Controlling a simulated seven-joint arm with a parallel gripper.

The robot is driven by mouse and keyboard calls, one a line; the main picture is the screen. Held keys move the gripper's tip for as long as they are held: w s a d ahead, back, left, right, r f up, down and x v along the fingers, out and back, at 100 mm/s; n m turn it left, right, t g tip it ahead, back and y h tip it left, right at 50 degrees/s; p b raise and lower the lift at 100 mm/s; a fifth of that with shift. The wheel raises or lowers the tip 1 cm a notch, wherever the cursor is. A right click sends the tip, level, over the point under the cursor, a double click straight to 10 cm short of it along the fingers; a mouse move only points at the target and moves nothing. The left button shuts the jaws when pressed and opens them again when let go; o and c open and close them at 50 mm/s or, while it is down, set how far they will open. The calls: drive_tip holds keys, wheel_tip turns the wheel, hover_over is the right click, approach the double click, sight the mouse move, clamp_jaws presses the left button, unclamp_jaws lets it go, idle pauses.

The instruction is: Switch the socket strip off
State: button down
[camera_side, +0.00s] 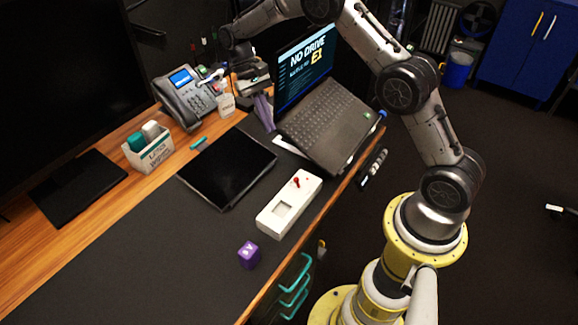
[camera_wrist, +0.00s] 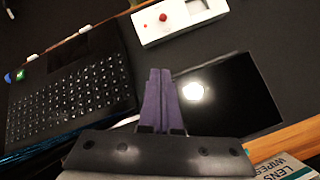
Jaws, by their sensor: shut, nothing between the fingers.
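A long white box (camera_side: 290,203) with a red raised switch or lever (camera_side: 297,182) and a square recess lies on the dark desk mat; I take it to be the socket strip. My gripper (camera_wrist: 160,70) has purple fingers, shut and empty. In the side view my gripper (camera_side: 264,112) is left of the laptop, well apart from the box. The switch's position is unclear.
An open laptop (camera_side: 325,120) stands behind the box. A black tablet (camera_side: 228,167) lies left of it. A purple cube (camera_side: 248,255) sits nearer the front. A lens wipes box (camera_side: 148,150) and a phone (camera_side: 186,97) stand farther left. A dark strip (camera_side: 373,167) hangs at the desk edge.

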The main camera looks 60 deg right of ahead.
sight(298, 183)
drive_tip(key=x, duration=1.1)
drive_tip(key=shift+s+f, duration=0.2)
drive_tip(key=shift+f, duration=0.15)
drive_tip(key=shift+s+a+r, duration=0.25)
drive_tip(key=shift+s+a, duration=0.05)
drive_tip(key=shift+s, duration=0.2)
drive_tip(key=shift+s+a+r, duration=0.25)
drive_tip(key=shift+s, duration=0.25)
drive_tip(key=shift+s+a+r, duration=0.15)
drive_tip(key=shift+s+a, duration=0.15)
drive_tip(key=shift+s, duration=0.3)
